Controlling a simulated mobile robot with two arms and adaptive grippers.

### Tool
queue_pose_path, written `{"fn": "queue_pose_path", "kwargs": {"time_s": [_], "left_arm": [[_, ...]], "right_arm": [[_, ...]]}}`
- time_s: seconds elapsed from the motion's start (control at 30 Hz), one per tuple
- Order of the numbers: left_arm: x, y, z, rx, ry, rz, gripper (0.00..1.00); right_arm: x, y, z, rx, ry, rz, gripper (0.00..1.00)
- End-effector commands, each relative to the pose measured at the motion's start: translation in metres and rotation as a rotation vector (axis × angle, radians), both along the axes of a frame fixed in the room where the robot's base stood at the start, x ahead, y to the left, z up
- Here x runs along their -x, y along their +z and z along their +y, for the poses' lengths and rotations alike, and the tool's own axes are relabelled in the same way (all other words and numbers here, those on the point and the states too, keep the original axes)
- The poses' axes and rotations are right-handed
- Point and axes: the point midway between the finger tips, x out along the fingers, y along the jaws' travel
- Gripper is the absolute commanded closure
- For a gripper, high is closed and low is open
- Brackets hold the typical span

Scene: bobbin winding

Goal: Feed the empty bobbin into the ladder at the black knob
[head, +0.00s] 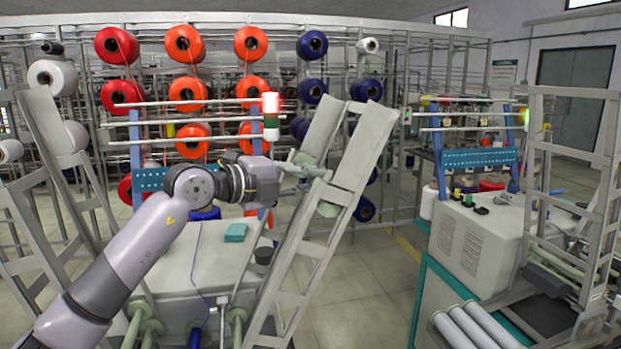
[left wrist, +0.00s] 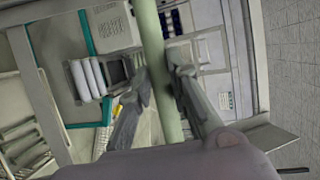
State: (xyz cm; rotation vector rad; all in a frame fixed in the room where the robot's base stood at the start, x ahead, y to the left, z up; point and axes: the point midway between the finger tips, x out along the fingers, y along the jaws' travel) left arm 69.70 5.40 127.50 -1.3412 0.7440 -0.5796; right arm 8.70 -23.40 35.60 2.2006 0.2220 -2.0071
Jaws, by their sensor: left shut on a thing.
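My left gripper (head: 305,172) is at the upper part of the grey slanted ladder (head: 352,160) in the middle of the head view. It is shut on the empty bobbin, a plain pale green tube; a short piece of it (head: 329,209) shows between the ladder rails. In the left wrist view the bobbin (left wrist: 163,75) runs between the two fingers (left wrist: 160,88), with no yarn on it. The rails partly hide the fingers and bobbin in the head view, so I cannot tell whether the bobbin touches the ladder. My right gripper is not in view.
Small knobs, some dark, sit on the right machine cabinet (head: 482,228). A second ladder frame (head: 535,150) stands at the right edge, another (head: 50,150) at the left. A teal block (head: 236,232) and a dark cup (head: 263,256) sit on the left cabinet. Yarn racks stand behind.

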Motion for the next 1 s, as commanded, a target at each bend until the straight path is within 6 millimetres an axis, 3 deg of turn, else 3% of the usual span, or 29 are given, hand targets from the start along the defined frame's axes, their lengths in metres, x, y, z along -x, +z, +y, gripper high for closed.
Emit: {"fn": "queue_pose_path", "kwargs": {"time_s": [0.43,0.47,0.5,0.8,1.0], "left_arm": [[0.0002,0.0,0.0007,0.001,0.0,-0.001,1.0],[0.0002,0.0001,0.0007,0.0,0.0,-0.001,0.82],[0.0002,0.0001,0.0007,0.0,0.0,-0.001,0.79],[0.0002,0.0001,0.0006,0.0,0.0,-0.001,0.6],[0.0002,0.0001,0.0006,0.0,0.0,-0.001,0.6]], "right_arm": [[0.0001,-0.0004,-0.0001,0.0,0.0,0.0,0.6],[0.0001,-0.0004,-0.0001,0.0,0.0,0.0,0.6],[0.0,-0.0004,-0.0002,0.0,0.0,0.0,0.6],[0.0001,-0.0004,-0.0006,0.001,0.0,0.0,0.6],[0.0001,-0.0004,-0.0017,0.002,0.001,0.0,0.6]]}}
